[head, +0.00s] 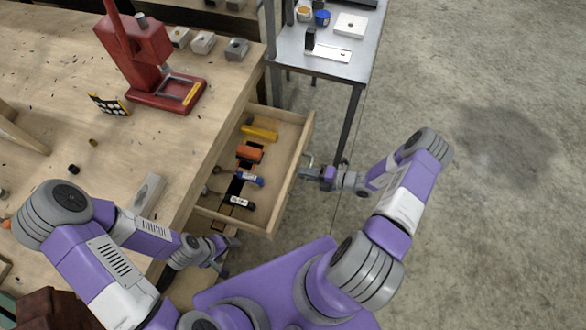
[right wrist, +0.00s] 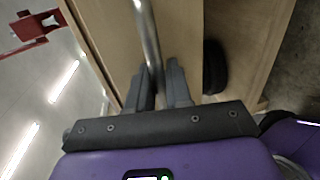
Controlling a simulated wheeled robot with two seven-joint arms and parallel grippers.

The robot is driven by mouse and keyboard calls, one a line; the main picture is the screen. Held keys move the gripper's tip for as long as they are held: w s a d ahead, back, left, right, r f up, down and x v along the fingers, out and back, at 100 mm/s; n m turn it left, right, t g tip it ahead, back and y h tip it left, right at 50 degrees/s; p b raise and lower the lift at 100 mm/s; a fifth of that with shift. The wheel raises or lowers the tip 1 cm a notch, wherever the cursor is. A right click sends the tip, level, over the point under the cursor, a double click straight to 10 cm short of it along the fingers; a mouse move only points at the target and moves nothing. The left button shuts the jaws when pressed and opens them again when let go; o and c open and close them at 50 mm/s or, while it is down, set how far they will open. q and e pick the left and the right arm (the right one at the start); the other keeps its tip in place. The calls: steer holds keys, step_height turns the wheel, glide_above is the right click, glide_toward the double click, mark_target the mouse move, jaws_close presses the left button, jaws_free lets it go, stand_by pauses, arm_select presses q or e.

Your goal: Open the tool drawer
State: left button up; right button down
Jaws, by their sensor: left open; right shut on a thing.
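The wooden tool drawer (head: 293,167) is pulled out from under the workbench, and its inside shows. Several tools with yellow, orange, blue and dark handles lie in it. My right gripper (head: 309,172) is at the drawer's outer front. In the right wrist view its two fingers (right wrist: 160,84) are shut on the metal bar handle (right wrist: 148,35), which runs between them. My left gripper (head: 228,243) is open and empty, low beside the drawer's near corner and the workbench edge.
The workbench (head: 65,55) carries a red press (head: 145,60), grey blocks and a metal bar (head: 148,193). A metal side table (head: 325,68) stands beyond the drawer. The concrete floor (head: 480,230) at right is clear.

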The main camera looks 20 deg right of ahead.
steer(key=shift+v, duration=0.85)
steer(key=shift+f, duration=0.2)
steer(key=c, duration=1.2)
jaws_free()
steer(key=shift+o, duration=0.2)
steer(key=v, duration=0.7)
steer(key=shift+s+d, duration=0.2)
steer(key=shift+s, duration=0.05)
